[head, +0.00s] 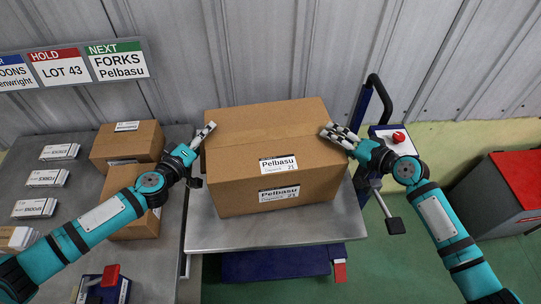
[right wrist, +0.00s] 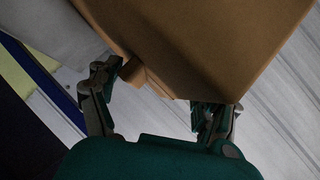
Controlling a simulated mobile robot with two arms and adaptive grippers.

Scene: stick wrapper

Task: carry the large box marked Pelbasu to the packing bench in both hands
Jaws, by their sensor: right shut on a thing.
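The large cardboard box marked Pelbasu (head: 235,190) sits over a grey steel top (head: 215,236), with two white labels at its near edge. I cannot tell whether its underside touches that top. My left gripper (head: 204,136) is at the box's upper left edge; its jaws are too small and edge-on to read. My right gripper (head: 333,133) is at the upper right edge, shut on the box. In the right wrist view its fingers (right wrist: 160,105) are at the box's edge (right wrist: 200,45). A grey bench (head: 75,220) stands at left; I cannot tell whether it is the packing bench.
Smaller cartons (head: 130,140) and several white packets (head: 45,178) lie on the left bench. Signs (head: 118,62) hang behind it. A blue post with a red button (head: 398,137) stands right of the box. A red-topped cabinet (head: 520,175) is at far right.

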